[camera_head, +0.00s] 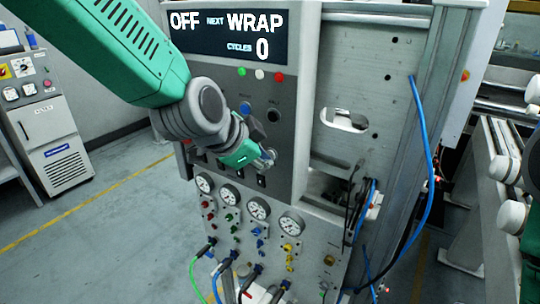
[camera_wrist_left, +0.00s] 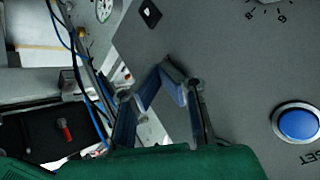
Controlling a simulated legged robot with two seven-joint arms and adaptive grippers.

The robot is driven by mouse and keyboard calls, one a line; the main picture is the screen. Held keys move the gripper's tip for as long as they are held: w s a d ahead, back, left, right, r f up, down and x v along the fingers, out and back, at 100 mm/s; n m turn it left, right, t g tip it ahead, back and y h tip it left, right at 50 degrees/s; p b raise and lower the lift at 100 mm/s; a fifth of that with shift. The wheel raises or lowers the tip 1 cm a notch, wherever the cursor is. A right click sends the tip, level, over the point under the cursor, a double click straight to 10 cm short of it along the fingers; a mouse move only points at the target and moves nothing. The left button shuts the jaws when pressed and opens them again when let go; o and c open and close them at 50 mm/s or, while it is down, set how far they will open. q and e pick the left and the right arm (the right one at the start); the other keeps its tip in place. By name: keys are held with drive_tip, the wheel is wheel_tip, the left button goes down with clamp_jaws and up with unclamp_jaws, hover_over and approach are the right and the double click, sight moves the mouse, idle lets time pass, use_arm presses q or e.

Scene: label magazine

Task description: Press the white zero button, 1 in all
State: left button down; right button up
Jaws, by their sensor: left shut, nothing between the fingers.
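The grey machine panel (camera_head: 312,85) faces me. A small white round button or lamp (camera_head: 259,74) sits under the display, between a green one (camera_head: 241,71) and a red one (camera_head: 279,77). Any label on it is too small to read. My left gripper (camera_head: 266,160) is in front of the lower panel, below the white one and apart from it. In the left wrist view the fingers (camera_wrist_left: 172,74) are shut and empty, over the grey panel face. The white one is not visible there. My right gripper is not in view.
The display (camera_head: 228,35) reads OFF, NEXT WRAP, CYCLES 0. A blue button (camera_wrist_left: 297,124) marked RESET sits right of the fingers. Gauges (camera_head: 258,208) and hoses lie below the panel. A blue cable (camera_head: 428,150) loops on the right. Open floor (camera_head: 120,240) lies left.

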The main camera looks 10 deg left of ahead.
use_arm(q)
drive_tip(key=shift+s+a, duration=0.2)
drive_tip(key=shift+s, duration=0.45)
drive_tip(key=s, duration=0.1)
drive_tip(key=s+a, duration=0.1)
drive_tip(key=s, duration=0.2)
drive_tip(key=shift+s+a, duration=0.35)
idle(0.4)
drive_tip(key=s+a+f+n+g+y+b, duration=0.1)
drive_tip(key=s+a+f+n+b, duration=0.1)
drive_tip(key=f, duration=0.7)
drive_tip(key=s+a+f+n+g+b, duration=0.1)
drive_tip(key=s+a+f+n+b, duration=0.1)
drive_tip(key=f, duration=0.6)
drive_tip(key=s+a+f+n+g+y+b, duration=0.1)
drive_tip(key=s+a+f+n+b, duration=0.3)
drive_tip(key=s+f, duration=0.7)
drive_tip(key=s+a+f+n+g+y+b, duration=0.1)
drive_tip(key=s+a+f+n+g+b, duration=0.3)
drive_tip(key=s+f, duration=0.7)
wheel_tip(320, 180, down, 8)
drive_tip(key=shift+a+f+y, duration=0.1)
drive_tip(key=shift+a+y, duration=0.3)
drive_tip(key=shift+a, duration=0.15)
